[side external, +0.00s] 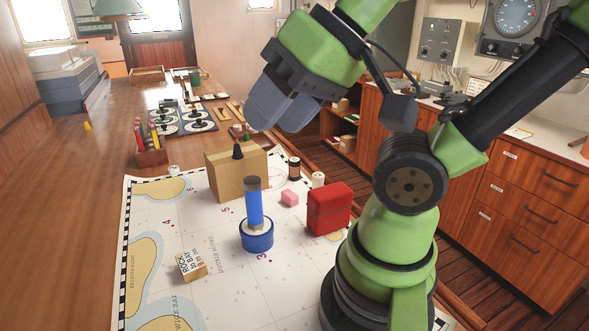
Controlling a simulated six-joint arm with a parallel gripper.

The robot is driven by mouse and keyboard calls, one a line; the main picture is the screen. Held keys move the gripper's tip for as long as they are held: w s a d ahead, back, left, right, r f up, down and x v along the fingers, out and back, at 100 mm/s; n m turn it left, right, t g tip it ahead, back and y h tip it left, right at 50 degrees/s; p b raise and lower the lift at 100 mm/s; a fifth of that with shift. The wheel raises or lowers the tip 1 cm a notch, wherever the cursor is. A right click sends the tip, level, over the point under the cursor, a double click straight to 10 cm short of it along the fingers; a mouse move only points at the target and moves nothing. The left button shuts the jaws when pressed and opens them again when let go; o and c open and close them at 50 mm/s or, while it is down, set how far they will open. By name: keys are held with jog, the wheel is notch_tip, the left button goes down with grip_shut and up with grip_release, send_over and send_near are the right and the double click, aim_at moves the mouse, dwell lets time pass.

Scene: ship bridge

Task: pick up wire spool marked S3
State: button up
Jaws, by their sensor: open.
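No marking S3 can be read in this view, so I cannot tell for sure which thing is the wire spool. Candidates on the chart are a short blue round piece (257,239) with a blue cylinder (254,205) standing upright on or in it, a small dark jar-like piece with a pale band (294,168), and small white round pieces at the right (318,180) and left (173,171). My gripper (276,122) is open and empty, its grey-blue fingers above the far part of the chart, apart from everything below.
A cardboard box (237,175) with a dark cone-shaped thing on it stands behind the blue cylinder. A red tin (328,209), a pink block (290,198) and a lettered box (192,266) lie around. A pencil holder (151,156) stands beyond the chart.

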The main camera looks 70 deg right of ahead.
jog(key=shift+o, duration=1.4)
